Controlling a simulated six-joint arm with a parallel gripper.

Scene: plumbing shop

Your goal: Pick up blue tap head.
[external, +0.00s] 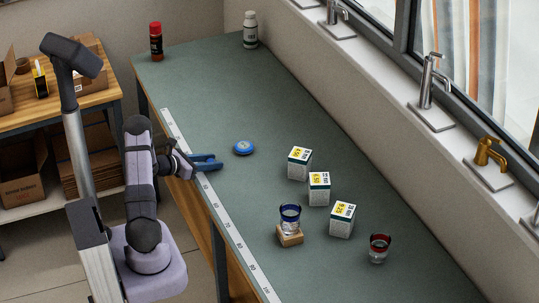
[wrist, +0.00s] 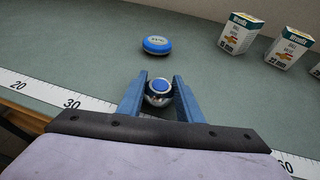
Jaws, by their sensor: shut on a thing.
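The blue tap head (wrist: 159,90) is a small, round chrome piece with a blue disc on top, in the wrist view. My gripper (wrist: 160,80) has its two blue fingers on either side of it, shut on it. In the external view my gripper (external: 212,162) is over the left edge of the bench, by the measuring strip. The tap head is not clearly visible there. I cannot tell whether it touches the bench.
A blue round tin (external: 244,148) lies just beyond my gripper. Several white boxes (external: 319,188) stand to the right. The far bench (external: 205,80) is mostly clear.

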